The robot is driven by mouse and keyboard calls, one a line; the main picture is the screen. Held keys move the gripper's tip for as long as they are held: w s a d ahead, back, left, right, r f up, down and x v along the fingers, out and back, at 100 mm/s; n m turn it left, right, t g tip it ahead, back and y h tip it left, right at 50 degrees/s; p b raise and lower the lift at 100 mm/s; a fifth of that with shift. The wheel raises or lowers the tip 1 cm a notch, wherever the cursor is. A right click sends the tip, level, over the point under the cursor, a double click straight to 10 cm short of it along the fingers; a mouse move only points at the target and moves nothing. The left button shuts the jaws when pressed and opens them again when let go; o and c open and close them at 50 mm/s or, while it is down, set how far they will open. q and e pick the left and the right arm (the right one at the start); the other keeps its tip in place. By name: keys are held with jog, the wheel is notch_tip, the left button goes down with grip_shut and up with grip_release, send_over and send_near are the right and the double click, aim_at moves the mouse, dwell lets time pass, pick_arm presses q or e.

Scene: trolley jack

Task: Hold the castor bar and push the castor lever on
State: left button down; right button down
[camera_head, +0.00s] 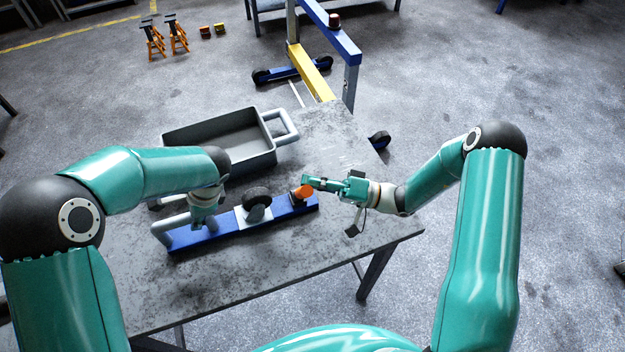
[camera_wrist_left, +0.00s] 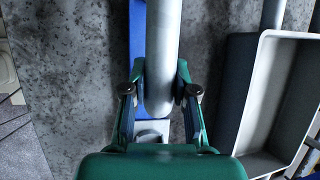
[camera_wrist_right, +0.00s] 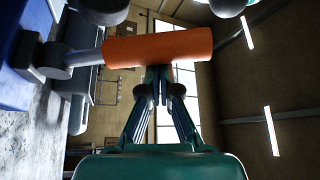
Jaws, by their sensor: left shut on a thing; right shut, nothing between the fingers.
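The blue castor bar (camera_head: 235,232) lies on the grey table with a black castor wheel (camera_head: 257,197) on it. Its pale grey handle (camera_head: 167,229) stands at the left end; the left wrist view shows the handle (camera_wrist_left: 162,45) between the two fingers of my left gripper (camera_wrist_left: 160,88), which is shut on it. The orange castor lever (camera_head: 304,191) is at the bar's right end and shows large in the right wrist view (camera_wrist_right: 160,46). My right gripper (camera_wrist_right: 158,80) is shut and empty, its fingertips right at the lever's side, seemingly touching it.
A grey open tray (camera_head: 190,142) with a pale handle stands behind the bar on the table (camera_head: 290,255). A blue and yellow frame (camera_head: 312,72) on wheels stands beyond the table. Orange jack stands (camera_head: 165,38) are on the far floor. The table's front is clear.

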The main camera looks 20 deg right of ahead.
jog(key=w+r, duration=0.2)
jog(key=w, duration=0.2)
jog(key=v, duration=1.1)
jog(key=shift+f, duration=0.25)
jog(key=shift+a, duration=0.1)
pick_arm(q)
jog(key=c, duration=0.8)
grip_release()
jog(key=shift+c, duration=0.2)
